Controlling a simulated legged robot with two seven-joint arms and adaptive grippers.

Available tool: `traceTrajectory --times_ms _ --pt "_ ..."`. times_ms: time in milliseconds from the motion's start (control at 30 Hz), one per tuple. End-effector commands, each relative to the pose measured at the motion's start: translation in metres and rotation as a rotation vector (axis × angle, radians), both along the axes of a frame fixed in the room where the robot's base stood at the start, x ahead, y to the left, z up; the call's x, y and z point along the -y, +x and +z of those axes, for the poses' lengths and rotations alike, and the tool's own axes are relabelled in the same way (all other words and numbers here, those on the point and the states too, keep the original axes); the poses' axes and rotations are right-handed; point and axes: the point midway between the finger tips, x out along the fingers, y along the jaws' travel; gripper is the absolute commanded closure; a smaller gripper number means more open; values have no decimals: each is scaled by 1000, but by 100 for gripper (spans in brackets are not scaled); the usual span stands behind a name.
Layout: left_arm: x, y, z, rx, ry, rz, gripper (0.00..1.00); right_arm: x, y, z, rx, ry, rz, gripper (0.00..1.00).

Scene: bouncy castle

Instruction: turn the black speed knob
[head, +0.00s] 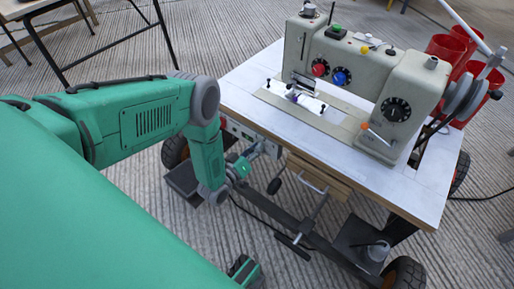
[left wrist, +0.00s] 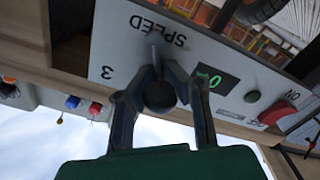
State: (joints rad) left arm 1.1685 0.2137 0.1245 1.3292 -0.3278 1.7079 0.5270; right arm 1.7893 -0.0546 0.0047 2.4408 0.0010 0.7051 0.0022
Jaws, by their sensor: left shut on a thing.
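The black speed knob (left wrist: 160,96) is on a pale control panel (left wrist: 215,60) in the left wrist view, beside the upside-down word SPEED and a figure 3. My left gripper (left wrist: 161,76) has its two dark fingers on either side of the knob and is shut on it. In the head view my left gripper (head: 262,149) reaches the control box (head: 238,131) under the front edge of the sewing table, where the knob itself is too small to tell.
A sewing machine (head: 350,70) stands on the wheeled table (head: 245,85). A wooden drawer (head: 318,175) is right of my gripper.

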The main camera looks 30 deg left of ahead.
Motion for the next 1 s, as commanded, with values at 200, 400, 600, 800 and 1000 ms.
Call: traceTrajectory --times_ms 200,400,600,800,1000 --pt "-1 -1 0 -1 0 2 81 0 0 0 0 0 0 31" --pt "-1 0 0 -1 1 2 60 0 0 0 0 0 0 31" --pt "-1 -2 -1 -1 1 2 60 0 -1 0 2 0 0 31" --pt "-3 -26 -2 -8 1 2 60 0 -1 1 2 0 0 31" --pt "-7 -69 -3 -7 2 2 60 0 -1 1 3 0 0 31"
